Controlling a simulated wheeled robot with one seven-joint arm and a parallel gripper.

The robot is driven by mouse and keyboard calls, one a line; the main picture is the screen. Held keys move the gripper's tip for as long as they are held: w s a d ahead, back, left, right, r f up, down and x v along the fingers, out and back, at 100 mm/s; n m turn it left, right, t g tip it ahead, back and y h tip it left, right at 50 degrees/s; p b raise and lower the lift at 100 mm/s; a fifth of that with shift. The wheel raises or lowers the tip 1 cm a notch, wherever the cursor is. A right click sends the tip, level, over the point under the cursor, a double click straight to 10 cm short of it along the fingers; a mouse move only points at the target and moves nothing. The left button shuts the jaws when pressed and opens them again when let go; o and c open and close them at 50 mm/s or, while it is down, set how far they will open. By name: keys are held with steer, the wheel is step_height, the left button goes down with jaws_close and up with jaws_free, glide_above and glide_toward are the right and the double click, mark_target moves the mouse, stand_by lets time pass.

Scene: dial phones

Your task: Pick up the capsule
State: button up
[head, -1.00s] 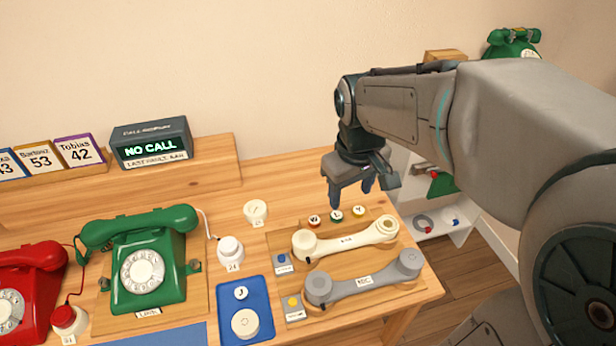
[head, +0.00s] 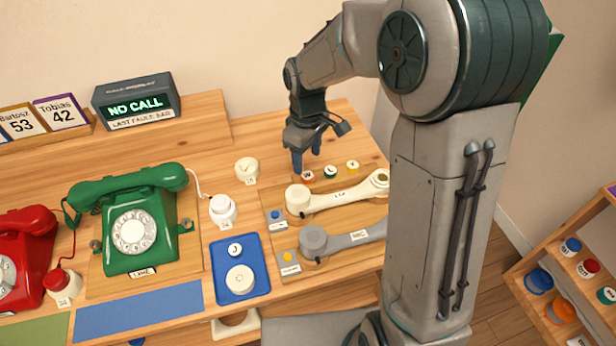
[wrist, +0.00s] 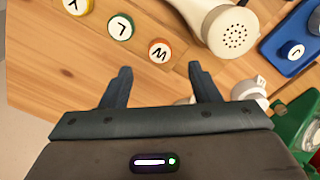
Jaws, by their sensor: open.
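No part is marked as a capsule, so I cannot tell which one it is. Small round lettered pieces stand in a row: red-rimmed W (head: 307,175), green L (head: 330,171) and yellow Y (head: 352,165). In the wrist view W (wrist: 160,51), L (wrist: 121,26) and Y (wrist: 76,5) lie just beyond the fingertips. A white J disc (head: 235,249) and a larger white disc (head: 239,279) lie on the blue tray (head: 221,296). My gripper (head: 305,160) is open and empty, just behind W; its parted fingers (wrist: 160,75) show bare wood between them.
A cream handset (head: 340,195) and a grey handset (head: 345,241) lie in front of the lettered row. White knobs (head: 222,209) and (head: 247,170) stand to its left. A green phone (head: 130,220) and a red phone (head: 25,255) are farther left.

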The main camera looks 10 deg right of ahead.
mark_target(307, 175)
step_height(307, 175, down, 6)
steer(key=shift+r, duration=0.1)
stand_by(0.4)
steer(key=c, duration=1)
